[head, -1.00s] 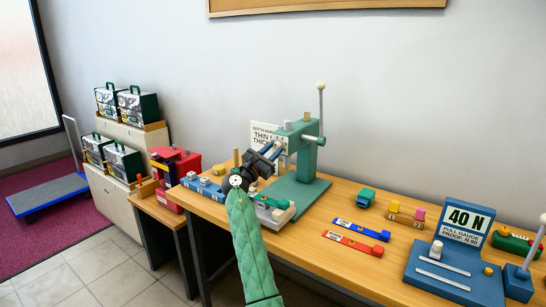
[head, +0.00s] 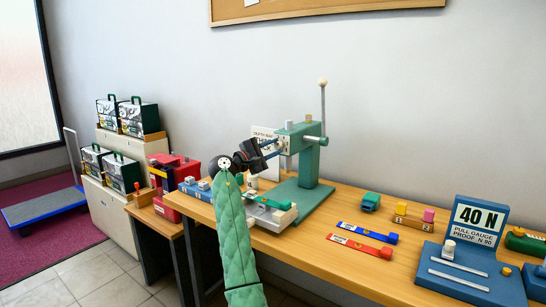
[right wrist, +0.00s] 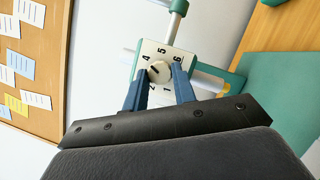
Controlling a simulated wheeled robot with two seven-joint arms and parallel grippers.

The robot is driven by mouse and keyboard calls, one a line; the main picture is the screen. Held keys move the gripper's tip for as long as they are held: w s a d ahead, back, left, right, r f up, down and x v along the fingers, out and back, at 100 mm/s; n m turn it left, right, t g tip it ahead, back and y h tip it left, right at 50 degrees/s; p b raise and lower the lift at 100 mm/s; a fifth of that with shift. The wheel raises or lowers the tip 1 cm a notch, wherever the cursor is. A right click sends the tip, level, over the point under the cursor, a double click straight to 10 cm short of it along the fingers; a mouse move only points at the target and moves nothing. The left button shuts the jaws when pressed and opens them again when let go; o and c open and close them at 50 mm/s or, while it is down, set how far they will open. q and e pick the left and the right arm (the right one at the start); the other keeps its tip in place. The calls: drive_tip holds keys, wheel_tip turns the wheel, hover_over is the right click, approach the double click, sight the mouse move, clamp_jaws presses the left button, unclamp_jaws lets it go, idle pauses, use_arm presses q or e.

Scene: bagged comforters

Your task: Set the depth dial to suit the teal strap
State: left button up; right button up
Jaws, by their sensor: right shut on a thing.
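The depth dial (right wrist: 164,57) is a pale numbered face with a round knob (right wrist: 158,71), on the end of a green bench press (head: 308,150). In the right wrist view my right gripper (right wrist: 160,74) has its blue fingers on either side of the knob, shut on it. The knob's dark mark is too small to read against a number. In the head view the right gripper (head: 279,148) reaches the press head from the left. A green-teal strap (head: 272,203) lies on a pale fixture at the press's foot. My left gripper is not in view.
A sign (head: 262,137) behind the gripper is partly hidden. A blue strap (head: 367,232), a red strap (head: 360,246) and a teal block (head: 370,201) lie right of the press. A blue pull gauge (head: 470,265) stands farther right. Red boxes (head: 172,170) are at left.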

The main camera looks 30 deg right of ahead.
drive_tip(key=m+g+y+b, duration=0.1)
drive_tip(key=m, duration=0.3)
drive_tip(key=shift+b, duration=0.3)
drive_tip(key=m, duration=0.1)
drive_tip(key=m+y, duration=0.1)
drive_tip(key=m, duration=0.1)
drive_tip(key=shift+r+y+b, duration=0.2)
drive_tip(key=shift+y+b, duration=0.1)
drive_tip(key=shift+b, duration=0.05)
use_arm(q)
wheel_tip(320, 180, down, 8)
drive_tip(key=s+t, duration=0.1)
use_arm(e)
drive_tip(key=shift+m+y, duration=0.5)
drive_tip(key=shift+m, duration=0.5)
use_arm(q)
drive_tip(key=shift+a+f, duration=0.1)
use_arm(e)
drive_tip(key=o, duration=1)
drive_tip(key=shift+r, duration=0.1)
use_arm(q)
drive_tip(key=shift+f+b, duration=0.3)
drive_tip(key=shift+b, duration=0.1)
use_arm(e)
drive_tip(key=a, duration=0.7)
drive_tip(key=shift+a+r, duration=0.35)
drive_tip(key=shift+r, duration=0.05)
